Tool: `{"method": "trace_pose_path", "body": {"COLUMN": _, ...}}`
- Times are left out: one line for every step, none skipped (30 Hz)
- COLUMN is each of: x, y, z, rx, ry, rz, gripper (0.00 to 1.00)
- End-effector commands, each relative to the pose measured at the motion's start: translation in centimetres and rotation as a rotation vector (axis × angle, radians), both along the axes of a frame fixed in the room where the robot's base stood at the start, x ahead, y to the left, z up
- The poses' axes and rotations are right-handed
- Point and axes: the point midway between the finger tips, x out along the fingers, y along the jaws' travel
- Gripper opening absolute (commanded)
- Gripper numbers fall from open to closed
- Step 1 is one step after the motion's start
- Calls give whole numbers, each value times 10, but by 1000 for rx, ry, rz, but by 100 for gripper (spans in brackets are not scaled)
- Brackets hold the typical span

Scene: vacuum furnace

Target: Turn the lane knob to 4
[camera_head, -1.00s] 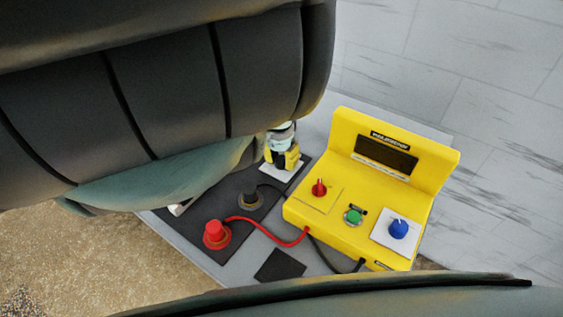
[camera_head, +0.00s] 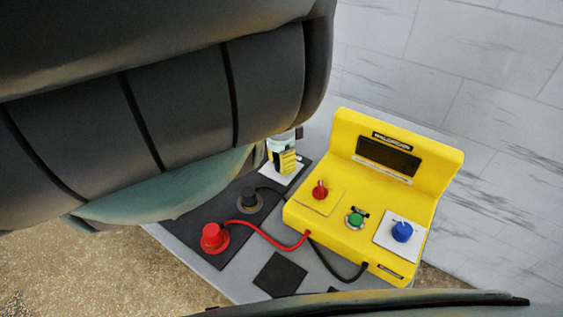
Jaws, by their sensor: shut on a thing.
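The black and yellow end of my gripper (camera_head: 284,161) shows just past the lower right edge of my arm, small and partly covered by it. It points down over a white plate (camera_head: 278,175) on the dark board. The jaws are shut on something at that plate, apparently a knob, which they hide. No number or pointer of that knob is readable. A yellow console (camera_head: 330,222) stands to the right. It carries a red knob (camera_head: 320,190), a green button (camera_head: 356,217) and a blue knob (camera_head: 402,232) on a white plate. My gripper is apart from these.
A red plug (camera_head: 213,238) with a red lead and a black plug (camera_head: 249,197) with a black lead sit on the dark board (camera_head: 195,229). Both leads run to the console. My arm covers the upper left. Pale tiled floor lies to the right.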

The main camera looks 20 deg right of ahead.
Motion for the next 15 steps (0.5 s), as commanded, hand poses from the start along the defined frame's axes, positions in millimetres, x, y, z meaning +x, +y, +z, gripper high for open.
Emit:
{"method": "trace_pose_path", "body": {"x": 2, "y": 0, "z": 0, "rx": -2, "ry": -6, "rz": -3, "gripper": 0}}
{"method": "trace_pose_path", "body": {"x": 2, "y": 0, "z": 0, "rx": -2, "ry": -6, "rz": -3, "gripper": 0}}
{"method": "trace_pose_path", "body": {"x": 2, "y": 0, "z": 0, "rx": -2, "ry": -6, "rz": -3, "gripper": 0}}
{"method": "trace_pose_path", "body": {"x": 2, "y": 0, "z": 0, "rx": -2, "ry": -6, "rz": -3, "gripper": 0}}
{"method": "trace_pose_path", "body": {"x": 2, "y": 0, "z": 0, "rx": -2, "ry": -6, "rz": -3, "gripper": 0}}
{"method": "trace_pose_path", "body": {"x": 2, "y": 0, "z": 0, "rx": -2, "ry": -6, "rz": -3, "gripper": 0}}
{"method": "trace_pose_path", "body": {"x": 2, "y": 0, "z": 0, "rx": -2, "ry": -6, "rz": -3, "gripper": 0}}
{"method": "trace_pose_path", "body": {"x": 2, "y": 0, "z": 0, "rx": -2, "ry": -6, "rz": -3, "gripper": 0}}
{"method": "trace_pose_path", "body": {"x": 2, "y": 0, "z": 0, "rx": -2, "ry": -6, "rz": -3, "gripper": 0}}
{"method": "trace_pose_path", "body": {"x": 2, "y": 0, "z": 0, "rx": -2, "ry": -6, "rz": -3, "gripper": 0}}
{"method": "trace_pose_path", "body": {"x": 2, "y": 0, "z": 0, "rx": -1, "ry": -6, "rz": -3, "gripper": 40}}
{"method": "trace_pose_path", "body": {"x": 2, "y": 0, "z": 0, "rx": -1, "ry": -5, "rz": -3, "gripper": 44}}
{"method": "trace_pose_path", "body": {"x": 1, "y": 0, "z": 0, "rx": -1, "ry": -5, "rz": -3, "gripper": 47}}
{"method": "trace_pose_path", "body": {"x": 1, "y": 0, "z": 0, "rx": -1, "ry": -5, "rz": -3, "gripper": 50}}
{"method": "trace_pose_path", "body": {"x": 1, "y": 0, "z": 0, "rx": 0, "ry": -4, "rz": -3, "gripper": 54}}
